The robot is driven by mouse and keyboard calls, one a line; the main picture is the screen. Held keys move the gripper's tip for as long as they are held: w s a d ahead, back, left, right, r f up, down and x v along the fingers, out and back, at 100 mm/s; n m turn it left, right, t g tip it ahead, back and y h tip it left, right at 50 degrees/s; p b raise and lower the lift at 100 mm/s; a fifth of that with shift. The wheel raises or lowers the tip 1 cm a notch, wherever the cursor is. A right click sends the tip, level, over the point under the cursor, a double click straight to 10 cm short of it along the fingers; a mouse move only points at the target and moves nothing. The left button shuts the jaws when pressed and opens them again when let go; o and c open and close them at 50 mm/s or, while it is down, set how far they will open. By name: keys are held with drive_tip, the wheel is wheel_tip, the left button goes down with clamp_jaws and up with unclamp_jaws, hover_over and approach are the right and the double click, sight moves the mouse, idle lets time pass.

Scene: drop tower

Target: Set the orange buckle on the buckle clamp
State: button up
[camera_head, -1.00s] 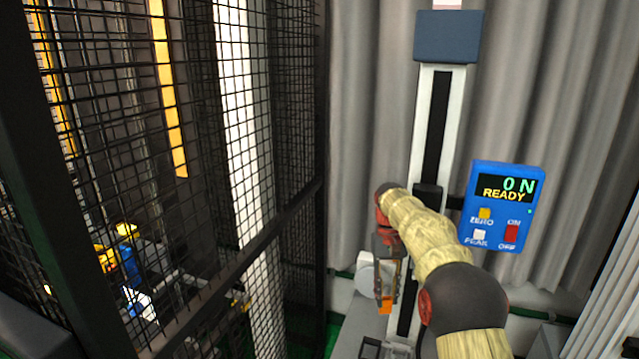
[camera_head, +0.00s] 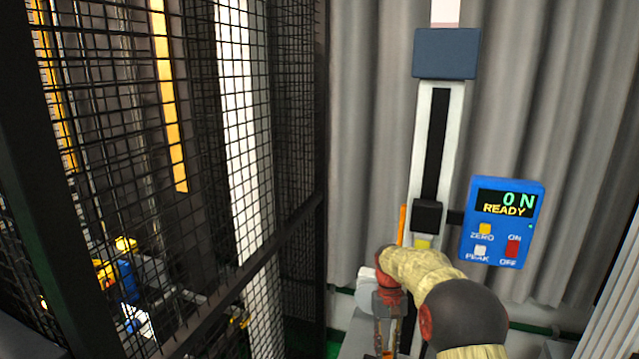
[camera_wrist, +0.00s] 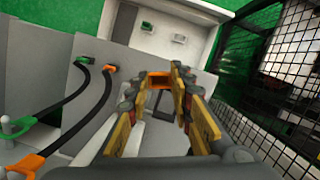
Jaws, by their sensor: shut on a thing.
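The orange buckle (camera_wrist: 159,75) is held between the fingertips of my gripper (camera_wrist: 160,84) in the wrist view. The yellow-lined fingers stand on either side of it. In the head view my gripper (camera_head: 385,336) points down near the bottom edge, in front of the foot of the test stand (camera_head: 428,150); only a bit of orange (camera_head: 388,355) shows at its tips. A dark frame-like part shows just beneath the buckle in the wrist view; I cannot tell whether it is the buckle clamp or whether the buckle touches it. The clamp is not clearly visible in the head view.
A blue force display (camera_head: 502,222) reads "0 N READY" right of the stand. A black mesh cage (camera_head: 260,180) stands left; its mesh (camera_wrist: 285,90) is close on the right in the wrist view. Black cables (camera_wrist: 85,115) with green and orange ends lie left.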

drive_tip(key=s+f, duration=0.9)
drive_tip(key=s, duration=0.3)
drive_tip(key=shift+s+f, duration=0.35)
drive_tip(key=shift+f, duration=0.05)
